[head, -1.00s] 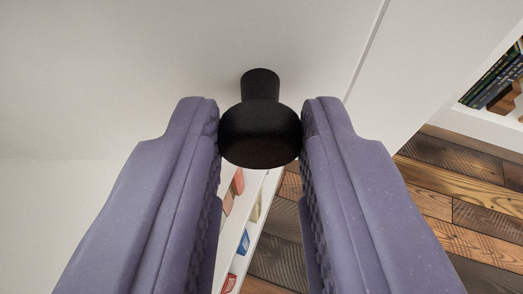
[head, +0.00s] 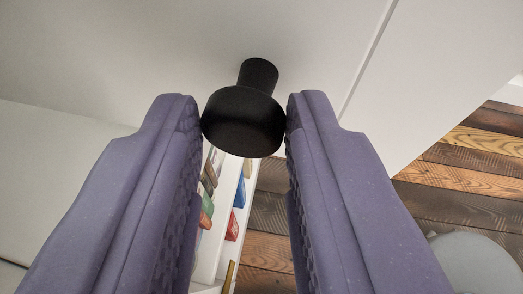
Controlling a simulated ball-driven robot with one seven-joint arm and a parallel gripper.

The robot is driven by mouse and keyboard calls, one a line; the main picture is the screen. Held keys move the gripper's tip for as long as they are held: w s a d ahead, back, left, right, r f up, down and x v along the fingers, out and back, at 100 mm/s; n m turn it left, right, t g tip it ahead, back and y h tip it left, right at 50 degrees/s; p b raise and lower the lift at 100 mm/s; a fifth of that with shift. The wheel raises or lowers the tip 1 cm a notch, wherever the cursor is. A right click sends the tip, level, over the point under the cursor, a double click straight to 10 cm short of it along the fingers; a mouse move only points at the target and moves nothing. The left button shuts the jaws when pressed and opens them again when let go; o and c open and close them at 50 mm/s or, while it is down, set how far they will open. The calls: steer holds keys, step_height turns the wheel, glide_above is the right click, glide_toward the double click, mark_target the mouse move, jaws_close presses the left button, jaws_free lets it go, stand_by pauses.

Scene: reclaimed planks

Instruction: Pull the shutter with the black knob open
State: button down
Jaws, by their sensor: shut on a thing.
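The black knob (head: 243,121) is a round head on a short stem, upper middle in the head view. Its stem meets the white shutter (head: 150,55), which fills the upper part of the picture. My gripper (head: 245,118) has two purple ribbed fingers, one on each side of the knob's head. The fingertips press on the knob, so the gripper is shut on it. The knob hides the part of the shutter behind it. A thin seam or edge runs down the shutter's right side.
Below the knob, between the fingers, a white shelf (head: 228,190) with several small coloured things shows. A plank floor (head: 450,190) lies at the right. A grey rounded thing (head: 475,262) stands at the lower right. A pale panel (head: 60,150) is at the left.

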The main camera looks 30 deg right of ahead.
steer(key=shift+w+a+r, duration=0.1)
steer(key=shift+w+a, duration=0.05)
steer(key=shift+a, duration=0.1)
steer(key=c, duration=1)
jaws_free()
steer(key=shift+w, duration=0.1)
steer(key=shift+o, duration=0.7)
steer(key=shift+w+a+f, duration=0.1)
steer(key=shift+a+f, duration=0.05)
steer(key=shift+f, duration=0.05)
steer(key=p+v, duration=0.2)
steer(key=v, duration=0.6)
